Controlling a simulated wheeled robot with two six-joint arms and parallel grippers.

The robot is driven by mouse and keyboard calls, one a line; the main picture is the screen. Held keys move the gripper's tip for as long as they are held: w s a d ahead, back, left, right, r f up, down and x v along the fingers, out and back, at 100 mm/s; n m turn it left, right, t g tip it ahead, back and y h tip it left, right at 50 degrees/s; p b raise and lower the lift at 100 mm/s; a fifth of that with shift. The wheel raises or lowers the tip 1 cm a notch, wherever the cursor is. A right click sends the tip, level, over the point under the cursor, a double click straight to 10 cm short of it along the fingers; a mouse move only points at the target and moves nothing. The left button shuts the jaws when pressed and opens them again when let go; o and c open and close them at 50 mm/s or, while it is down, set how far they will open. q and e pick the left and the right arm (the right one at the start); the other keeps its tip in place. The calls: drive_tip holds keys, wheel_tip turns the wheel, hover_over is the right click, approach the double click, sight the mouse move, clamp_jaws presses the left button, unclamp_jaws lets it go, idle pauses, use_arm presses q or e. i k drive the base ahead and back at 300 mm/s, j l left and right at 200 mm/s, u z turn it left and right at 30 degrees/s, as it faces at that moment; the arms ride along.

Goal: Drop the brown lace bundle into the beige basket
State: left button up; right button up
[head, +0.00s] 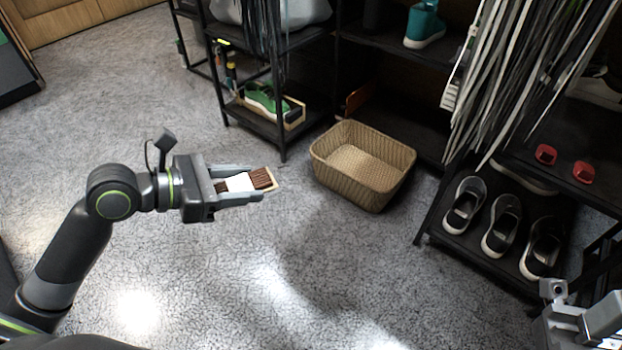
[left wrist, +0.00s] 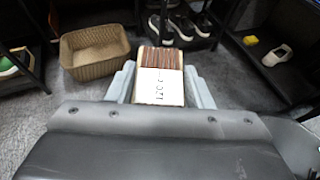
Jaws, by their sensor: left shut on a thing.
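The brown lace bundle (head: 262,178) has a white paper band around it. My left gripper (head: 250,184) is shut on it and holds it in the air, left of the basket. The bundle also shows in the left wrist view (left wrist: 159,86), between the fingers, with handwriting on its band. The beige basket (head: 337,177) is woven, empty and upright on the floor, to the right of the bundle in the head view. It also shows at upper left in the left wrist view (left wrist: 92,69). My right gripper (head: 585,325) is partly in view at the lower right corner; its fingertips are unclear.
A low black shelf with several dark sneakers (head: 502,226) is at right. Laces (head: 520,80) hang above it. The grey floor in front of the basket is clear.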

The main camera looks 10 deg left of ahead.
sight(356, 173)
drive_tip(key=i+j+z, duration=0.45)
drive_tip(key=j, duration=0.2)
drive_tip(key=i+j+z, duration=0.2)
drive_tip(key=j, duration=0.2)
drive_tip(key=i+j+z, duration=0.25)
drive_tip(key=j, duration=0.15)
drive_tip(key=i+l, duration=0.25)
drive_tip(key=i, duration=0.1)
